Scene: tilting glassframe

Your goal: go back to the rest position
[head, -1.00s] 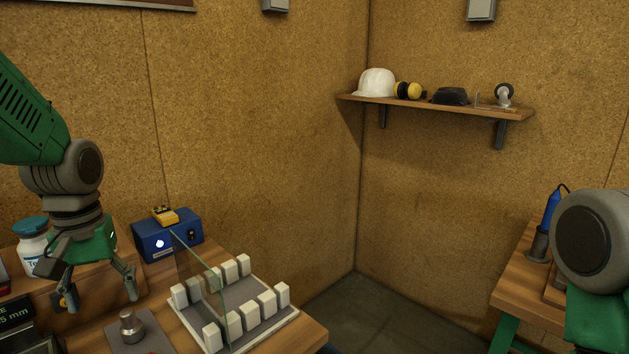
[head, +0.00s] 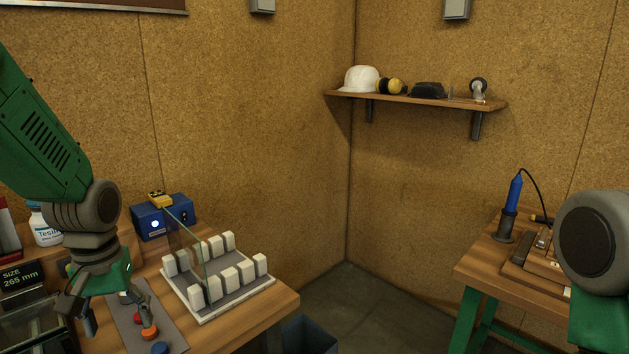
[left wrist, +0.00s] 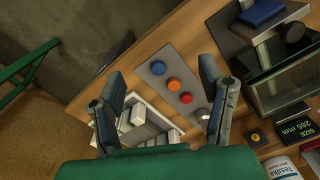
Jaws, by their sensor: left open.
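My left gripper (head: 112,312) is open and empty, above the front left of the wooden table (head: 240,312). It also shows in the left wrist view (left wrist: 160,78), its two fingers spread apart with nothing between them. A glass pane (head: 188,244) stands in a rack with white posts (head: 246,291), apart from the gripper. Of my right arm, only the wrist (head: 592,240) shows at the right edge; its fingers are out of view.
A blue box (head: 150,226) with a yellow device (head: 159,199) stands behind the rack. A size display (head: 20,275) and a white jar (head: 45,230) are at the left. A second bench (head: 485,270) holds a blue-handled tool (head: 513,198).

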